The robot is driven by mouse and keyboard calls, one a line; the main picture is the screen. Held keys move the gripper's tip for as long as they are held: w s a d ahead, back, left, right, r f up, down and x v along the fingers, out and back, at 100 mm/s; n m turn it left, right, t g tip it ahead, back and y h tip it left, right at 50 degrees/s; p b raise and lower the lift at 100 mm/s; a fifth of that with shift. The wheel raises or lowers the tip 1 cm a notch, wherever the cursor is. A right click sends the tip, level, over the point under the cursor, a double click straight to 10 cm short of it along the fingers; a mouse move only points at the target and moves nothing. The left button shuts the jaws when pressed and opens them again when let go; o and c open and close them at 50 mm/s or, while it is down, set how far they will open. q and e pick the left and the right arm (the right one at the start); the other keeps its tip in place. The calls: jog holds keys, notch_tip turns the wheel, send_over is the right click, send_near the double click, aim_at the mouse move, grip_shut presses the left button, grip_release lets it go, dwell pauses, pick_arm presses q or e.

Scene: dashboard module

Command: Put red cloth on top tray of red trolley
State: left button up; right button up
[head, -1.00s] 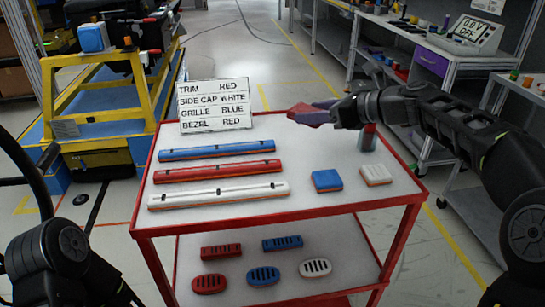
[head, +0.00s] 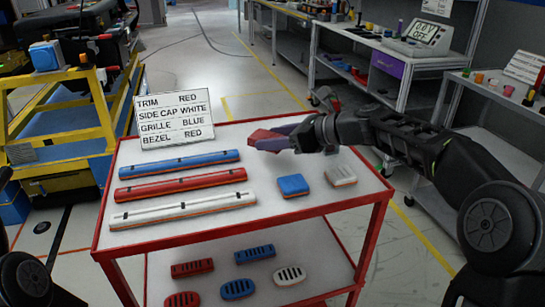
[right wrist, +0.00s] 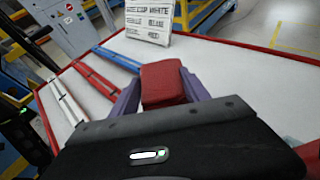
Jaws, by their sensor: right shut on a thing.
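The red cloth (head: 264,138) is a small folded red piece held in my right gripper (head: 285,137). In the right wrist view the cloth (right wrist: 163,84) sits between the two purple fingers, which are shut on it. The cloth is over the back part of the top tray of the red trolley (head: 240,215), right of the sign. I cannot tell whether it touches the tray surface. My left gripper is not in view; only part of my left arm shows at the lower left.
On the top tray are a sign (head: 174,118), blue (head: 180,163), red (head: 180,185) and white (head: 183,211) strips, a blue block (head: 292,185) and a white block (head: 340,175). Several slotted parts lie on the lower shelf. The tray's right front is bare.

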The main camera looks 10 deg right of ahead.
aim_at(274, 164)
jog(key=shift+f+b, duration=0.8)
jog(key=shift+f, duration=1.65)
jog(key=shift+f, duration=0.15)
jog(key=o, duration=1.4)
jog(key=shift+c, duration=0.2)
jog(key=p+v, duration=0.1)
jog(key=v, duration=1.1)
jog(key=shift+s, duration=0.1)
